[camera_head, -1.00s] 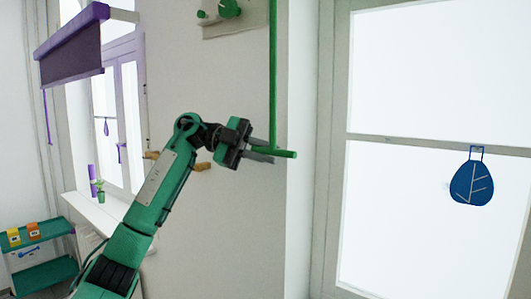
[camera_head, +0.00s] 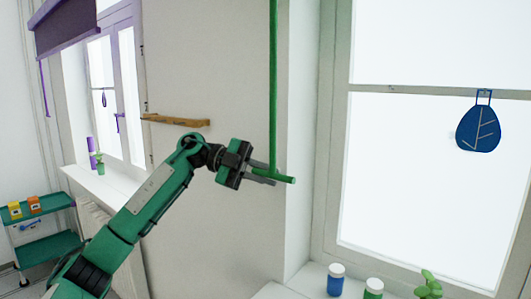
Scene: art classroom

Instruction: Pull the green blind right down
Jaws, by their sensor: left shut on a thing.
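A green pull cord (camera_head: 273,82) hangs down the wall beside the right window and ends in a short green bar (camera_head: 285,178). My left gripper (camera_head: 264,176) comes in from the left and is shut on the green bar at the foot of the cord. The cord runs straight up and out of the top of the picture. The green blind itself is not in view; the visible part of the right window (camera_head: 430,175) is uncovered. My right gripper is not in view.
A purple blind (camera_head: 68,28) hangs over the left window. A wooden ledge (camera_head: 176,120) sticks out from the wall behind my arm. Jars (camera_head: 335,283) and a plant (camera_head: 429,287) stand on the right sill. A teal cart (camera_head: 42,245) stands at lower left.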

